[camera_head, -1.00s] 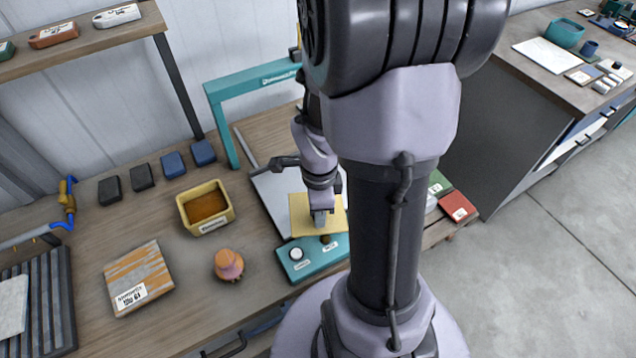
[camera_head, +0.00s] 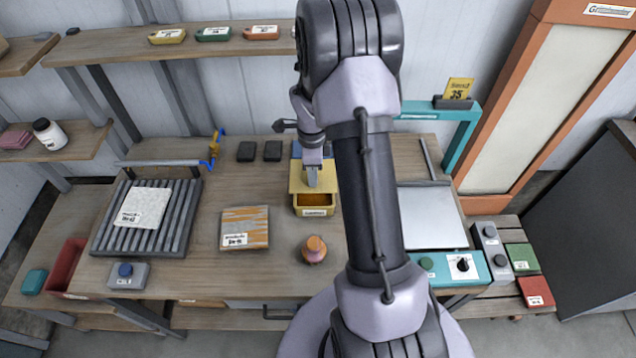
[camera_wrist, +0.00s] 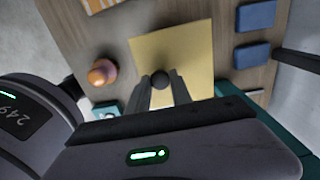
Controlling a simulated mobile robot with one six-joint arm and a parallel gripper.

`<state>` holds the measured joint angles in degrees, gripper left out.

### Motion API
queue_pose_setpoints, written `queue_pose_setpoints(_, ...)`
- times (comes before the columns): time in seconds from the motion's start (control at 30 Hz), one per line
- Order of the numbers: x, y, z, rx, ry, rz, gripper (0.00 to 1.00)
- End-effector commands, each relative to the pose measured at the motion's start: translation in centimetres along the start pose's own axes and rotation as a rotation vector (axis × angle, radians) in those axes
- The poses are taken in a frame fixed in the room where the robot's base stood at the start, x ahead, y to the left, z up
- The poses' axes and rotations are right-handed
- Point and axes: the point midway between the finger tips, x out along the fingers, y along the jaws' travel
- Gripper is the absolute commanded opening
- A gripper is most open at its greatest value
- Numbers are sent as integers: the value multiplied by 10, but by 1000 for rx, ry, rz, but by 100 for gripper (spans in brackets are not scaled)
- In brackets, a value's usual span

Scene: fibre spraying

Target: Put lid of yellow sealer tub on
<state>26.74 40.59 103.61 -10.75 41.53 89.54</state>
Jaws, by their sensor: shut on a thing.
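The yellow sealer tub (camera_head: 316,211) stands on the workbench, with orange-brown contents showing at its front. Its lid (camera_head: 297,177), a flat yellow square with a dark knob, appears over the back part of the tub. My gripper (camera_head: 312,183) is above it, shut on the knob. In the wrist view the lid (camera_wrist: 187,58) lies below my gripper (camera_wrist: 161,86), whose fingers close around the knob, and it hides the tub. A gap under the lid is hard to judge.
An orange-and-peach rounded object (camera_head: 314,250) stands in front of the tub, and a striped board (camera_head: 244,228) lies to its left. Dark and blue blocks sit behind. A teal frame (camera_head: 468,128) with a metal plate (camera_head: 430,216) is at right.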

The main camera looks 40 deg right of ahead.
Motion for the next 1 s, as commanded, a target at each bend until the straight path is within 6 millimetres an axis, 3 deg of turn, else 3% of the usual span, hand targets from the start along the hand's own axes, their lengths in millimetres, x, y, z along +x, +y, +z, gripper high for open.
queue_pose_setpoints(0.27,20,0,0,1,0,1,0)
queue_pose_setpoints(0.6,65,0,0,2,0,0,0)
queue_pose_setpoints(1.0,68,0,0,1,0,0,0)
